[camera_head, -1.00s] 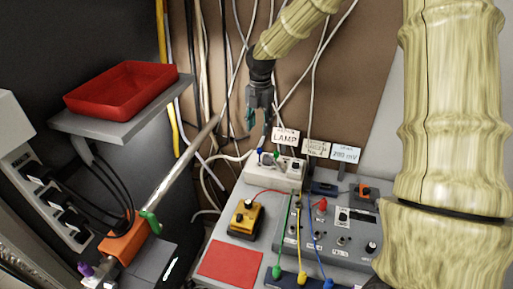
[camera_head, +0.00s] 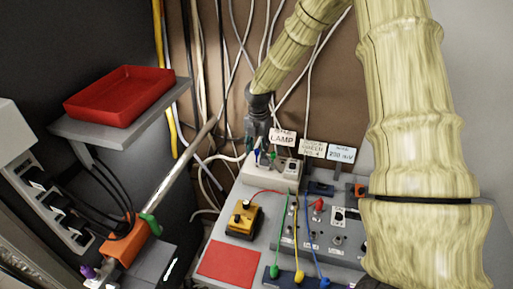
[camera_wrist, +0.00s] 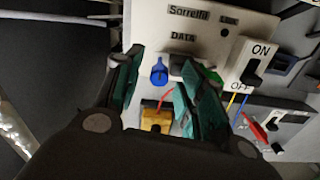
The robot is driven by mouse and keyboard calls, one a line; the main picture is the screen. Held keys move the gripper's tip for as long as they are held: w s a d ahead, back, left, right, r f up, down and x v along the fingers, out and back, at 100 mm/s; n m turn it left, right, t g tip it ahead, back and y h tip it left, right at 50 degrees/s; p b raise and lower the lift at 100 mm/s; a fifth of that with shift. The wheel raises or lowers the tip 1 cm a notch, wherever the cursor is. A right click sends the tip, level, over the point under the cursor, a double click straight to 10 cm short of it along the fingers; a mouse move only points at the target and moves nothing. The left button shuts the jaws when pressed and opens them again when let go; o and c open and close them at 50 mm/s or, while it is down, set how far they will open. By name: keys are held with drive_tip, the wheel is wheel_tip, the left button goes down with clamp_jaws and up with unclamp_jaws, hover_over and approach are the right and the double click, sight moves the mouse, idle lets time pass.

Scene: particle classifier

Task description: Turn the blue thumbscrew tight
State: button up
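The blue thumbscrew (camera_wrist: 159,71) is on the pale front panel of a small box, below the word DATA in the wrist view. It also shows as a small blue spot in the head view (camera_head: 258,156). My gripper (camera_wrist: 160,60) is open, with one green-padded finger on each side of the thumbscrew in the wrist view. Neither finger is clearly touching it, and the depth gap is hard to judge. In the head view my gripper (camera_head: 258,142) hangs just above the box. A green connector or screw (camera_wrist: 211,75) is partly hidden behind the right finger.
An ON/OFF switch (camera_wrist: 254,66) is right of the thumbscrew. The LAMP sign (camera_head: 282,139) stands close beside my gripper. A yellow box (camera_head: 244,220), a red mat (camera_head: 229,262) and a grey control panel (camera_head: 330,238) with cables are in front. Cables hang behind.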

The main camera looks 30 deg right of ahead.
clamp_jaws()
drive_tip(key=shift+r+m, duration=0.1)
drive_tip(key=shift+m, duration=0.2)
